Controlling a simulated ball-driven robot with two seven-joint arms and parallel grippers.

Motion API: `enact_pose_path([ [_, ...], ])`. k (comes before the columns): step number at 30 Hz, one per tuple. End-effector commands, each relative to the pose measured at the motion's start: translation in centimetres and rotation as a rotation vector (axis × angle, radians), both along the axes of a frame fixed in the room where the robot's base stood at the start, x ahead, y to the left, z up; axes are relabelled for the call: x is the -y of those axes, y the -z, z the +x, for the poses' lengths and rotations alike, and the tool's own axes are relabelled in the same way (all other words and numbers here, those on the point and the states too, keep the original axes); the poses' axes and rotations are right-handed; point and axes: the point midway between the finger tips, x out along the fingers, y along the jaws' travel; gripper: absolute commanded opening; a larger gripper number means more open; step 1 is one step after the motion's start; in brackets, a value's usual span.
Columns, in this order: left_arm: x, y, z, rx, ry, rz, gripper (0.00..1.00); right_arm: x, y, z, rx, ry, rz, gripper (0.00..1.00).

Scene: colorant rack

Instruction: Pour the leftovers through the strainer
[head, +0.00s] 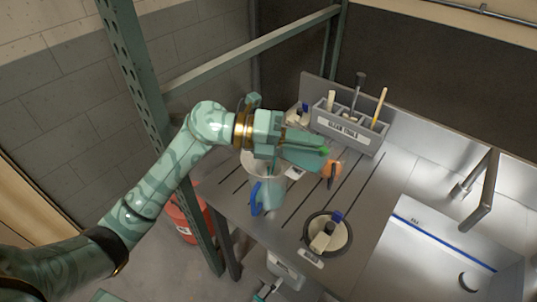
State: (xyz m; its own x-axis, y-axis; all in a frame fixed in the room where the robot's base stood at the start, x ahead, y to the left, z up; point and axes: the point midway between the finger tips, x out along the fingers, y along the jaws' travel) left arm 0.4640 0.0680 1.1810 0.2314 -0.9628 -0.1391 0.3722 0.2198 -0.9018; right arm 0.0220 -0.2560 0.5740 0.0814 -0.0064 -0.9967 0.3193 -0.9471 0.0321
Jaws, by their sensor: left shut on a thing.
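My left gripper (322,152) is over the left part of the steel counter, its fingers pointing right. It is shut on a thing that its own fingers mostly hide. An orange and dark piece (333,170) shows just past the fingertips; I cannot tell if it is part of the held thing. A pale vessel (265,182) with a blue part (256,198) is below the gripper, partly covered by it. A round dark-rimmed container (348,236) stands nearer the front, with a beige and blue piece (322,240) at it. I cannot make out the strainer for certain.
A grey tool caddy (345,132) with upright tools stands at the back. A green metal post (150,100) rises at the left, near my arm. A red container (184,218) is below the counter.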

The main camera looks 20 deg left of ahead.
Motion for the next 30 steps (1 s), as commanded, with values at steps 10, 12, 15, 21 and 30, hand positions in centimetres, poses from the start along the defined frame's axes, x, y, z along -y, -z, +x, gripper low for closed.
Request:
enact_pose_path([
  [10,-0.4,-0.1,0.1,-0.002,0.0,-0.022,0.0,-0.3,0.4,-0.1,-0.002,0.002,0.004,0.36],
  [12,-0.5,-0.2,0.1,-0.002,0.001,-0.027,0.0,-0.7,0.4,-0.1,-0.002,0.003,0.008,0.36],
  [15,-0.7,-0.2,0.1,-0.003,0.001,-0.032,0.0,-1.0,0.5,-0.1,-0.002,0.004,0.012,0.36],
  [21,-0.9,-0.2,0.1,-0.004,0.0,-0.045,0.0,-0.8,0.8,-0.2,-0.003,0.003,0.01,0.36],
  [30,-1.3,-0.5,0.2,-0.004,0.0,-0.064,0.0,-0.5,1.0,-0.2,-0.004,0.003,0.006,0.36],
])
